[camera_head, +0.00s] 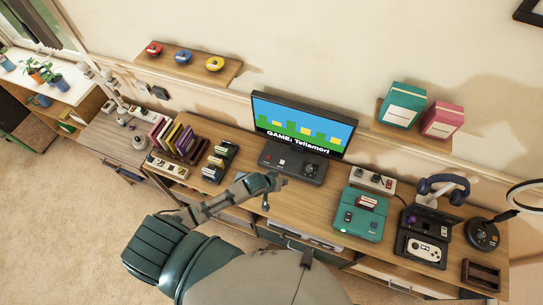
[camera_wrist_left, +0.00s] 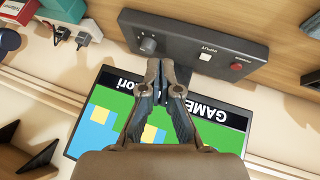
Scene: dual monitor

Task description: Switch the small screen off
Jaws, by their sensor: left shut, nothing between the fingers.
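The small screen (camera_head: 305,122) stands on the wooden desk against the wall. It is lit and shows a game picture with the words "GAME: Tellamori". Its dark control base (camera_head: 293,163) lies in front of it. In the left wrist view the base (camera_wrist_left: 185,35) appears upside down, with a knob (camera_wrist_left: 148,44), a white button (camera_wrist_left: 205,57) labelled INPUT and a red button (camera_wrist_left: 237,66). My left gripper (camera_head: 277,181) is shut and empty by the base's front edge. In the left wrist view its fingertips (camera_wrist_left: 161,68) appear between the knob and INPUT button. Contact cannot be told.
A teal console (camera_head: 361,214) and a handheld device (camera_head: 425,249) lie right of the base. Game cases (camera_head: 219,162) and upright books (camera_head: 180,140) stand left. Shelves with coloured buttons (camera_head: 184,56) and boxes (camera_head: 402,104) hang above. Some desk surface (camera_head: 318,196) before the base is bare.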

